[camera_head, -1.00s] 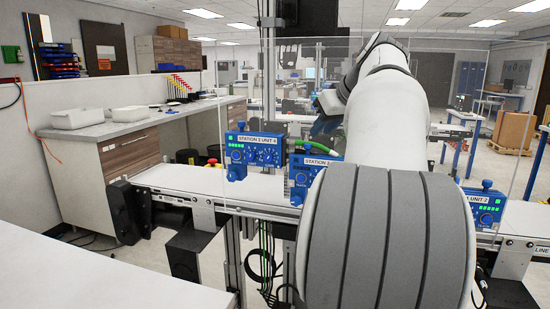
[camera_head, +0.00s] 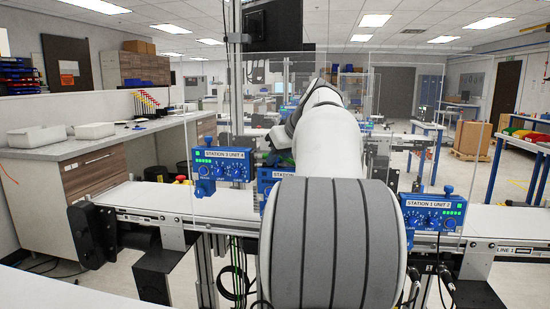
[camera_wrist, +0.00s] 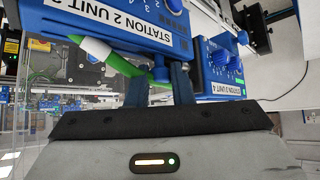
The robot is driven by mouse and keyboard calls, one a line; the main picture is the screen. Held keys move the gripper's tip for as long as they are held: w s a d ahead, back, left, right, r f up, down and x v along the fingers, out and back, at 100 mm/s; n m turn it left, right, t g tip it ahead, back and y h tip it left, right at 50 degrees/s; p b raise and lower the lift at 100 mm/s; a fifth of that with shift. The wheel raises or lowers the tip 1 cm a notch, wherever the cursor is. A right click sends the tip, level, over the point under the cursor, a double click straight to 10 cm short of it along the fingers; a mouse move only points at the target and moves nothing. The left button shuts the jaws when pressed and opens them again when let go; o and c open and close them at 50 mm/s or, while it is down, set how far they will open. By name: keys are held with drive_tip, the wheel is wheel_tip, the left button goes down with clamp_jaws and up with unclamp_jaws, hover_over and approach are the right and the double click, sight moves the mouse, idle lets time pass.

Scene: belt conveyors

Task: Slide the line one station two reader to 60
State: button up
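A blue unit marked STATION 2 UNIT (camera_wrist: 140,28) fills the top of the wrist view, its number cut off by the frame. In the head view a blue unit (camera_head: 268,178) at mid-conveyor is mostly hidden behind my arm. In the wrist view my gripper (camera_wrist: 159,84) has its two dark fingers parted, just below the STATION 2 unit. My gripper is hidden in the head view. No reading of 60 is legible.
A STATION 3 UNIT 4 box (camera_head: 222,166) stands left and a STATION 1 UNIT 2 box (camera_head: 434,214) right, along the white conveyor (camera_head: 160,197). A clear panel rises behind them. A LINE 1 label (camera_head: 506,250) is at the right. A counter (camera_head: 75,150) stands at the left.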

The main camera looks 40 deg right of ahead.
clamp_jaws()
drive_tip(key=shift+f+b, duration=0.7)
drive_tip(key=shift+f, duration=0.15)
drive_tip(key=shift+r, duration=0.1)
drive_tip(key=shift+o, duration=1.1)
unclamp_jaws()
drive_tip(key=shift+r, duration=0.15)
